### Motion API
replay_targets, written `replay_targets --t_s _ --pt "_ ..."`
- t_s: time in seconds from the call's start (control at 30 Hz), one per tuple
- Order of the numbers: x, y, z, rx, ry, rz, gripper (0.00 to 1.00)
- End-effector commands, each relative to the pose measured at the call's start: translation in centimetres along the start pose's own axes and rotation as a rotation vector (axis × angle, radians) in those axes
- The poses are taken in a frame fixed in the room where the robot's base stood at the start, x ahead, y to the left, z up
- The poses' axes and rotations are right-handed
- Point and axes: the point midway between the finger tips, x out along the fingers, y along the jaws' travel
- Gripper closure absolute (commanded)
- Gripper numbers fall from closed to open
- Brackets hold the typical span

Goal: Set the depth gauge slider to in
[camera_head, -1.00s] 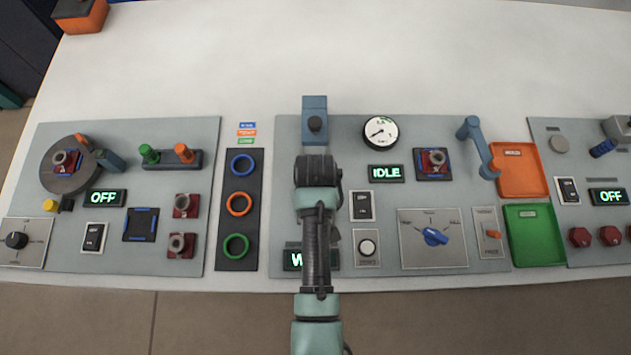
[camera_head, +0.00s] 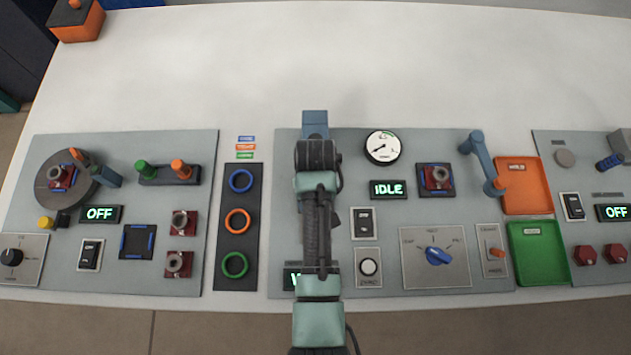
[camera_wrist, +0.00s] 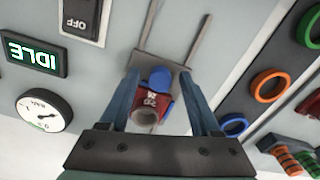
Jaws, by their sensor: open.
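My gripper (camera_wrist: 158,73) is open in the wrist view, with its two blue-grey fingers on either side of a red block with a blue part (camera_wrist: 160,78) and a hollow grey cylinder (camera_wrist: 145,117). I cannot tell whether the fingers touch it. A grey plate (camera_wrist: 150,60) with two long rails lies beyond the fingertips. I cannot tell for sure which part is the depth gauge slider. A round dial gauge (camera_head: 382,147) is to the right.
An IDLE display (camera_head: 388,190), a rocker switch (camera_head: 365,222) and a blue rotary knob (camera_head: 437,256) lie right of my arm. A small slider with an orange handle (camera_head: 497,253) is farther right. Coloured rings (camera_head: 238,220) lie left.

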Motion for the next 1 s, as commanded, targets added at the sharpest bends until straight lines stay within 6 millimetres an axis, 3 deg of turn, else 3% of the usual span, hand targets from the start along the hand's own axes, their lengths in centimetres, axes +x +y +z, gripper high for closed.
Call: replay_targets --t_s 0.27,0.8,1.0 --pt "-1.1 0.0 0.0 0.0 0.001 0.0 0.36" --pt "-11.7 0.0 0.0 0.0 0.003 0.001 0.36" --pt "-12.9 0.0 0.1 0.0 0.001 0.0 0.36"
